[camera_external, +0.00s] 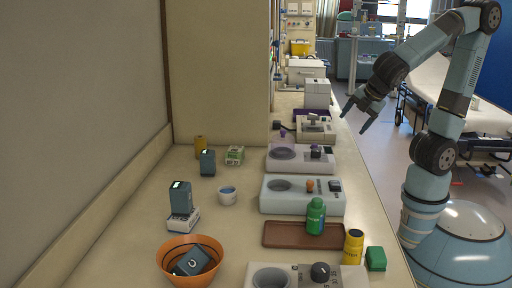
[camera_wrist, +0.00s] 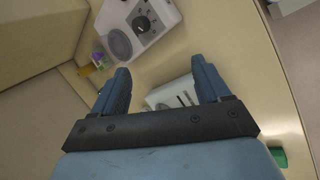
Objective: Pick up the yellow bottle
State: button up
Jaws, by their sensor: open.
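The yellow bottle (camera_external: 353,247) stands upright near the right edge of the counter in the external view, with dark lettering on its side. It is close to a green block and the right end of a brown tray. My gripper (camera_external: 355,119) is open and empty, in the air beside the counter's right edge, well behind and above the bottle. In the wrist view, my open gripper (camera_wrist: 160,67) has nothing between its fingers. I cannot make out the yellow bottle in the wrist view.
A green bottle (camera_external: 316,216) stands at the brown tray (camera_external: 290,241). The green block (camera_external: 376,258) is right of the yellow bottle. White devices (camera_external: 275,203) line the counter's right side. An orange bowl (camera_external: 172,264) holds a dark device. The counter's left-middle has bare room.

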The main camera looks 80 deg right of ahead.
jog(key=w+a+f+n+t+h, duration=0.1)
jog(key=w+a+n, duration=0.1)
jog(key=a+n, duration=0.3)
jog(key=w+a+f+n+t, duration=0.2)
jog(key=a+n, duration=0.1)
jog(key=a, duration=0.3)
jog(key=n+t+y, duration=0.6)
jog(key=n+y, duration=0.1)
jog(key=n, duration=1.1)
send_near(346, 248)
jog(key=w+f, duration=0.1)
jog(key=w, duration=0.1)
jog(key=w+f, duration=0.1)
jog(key=shift+w+d+f, duration=0.15)
jog(key=shift+w+f, duration=0.05)
jog(key=shift+w, duration=0.2)
jog(key=shift+x, duration=2.9)
jog(key=shift+r, duration=0.15)
jog(key=shift+c, duration=0.3)
jog(key=c, duration=1.1)
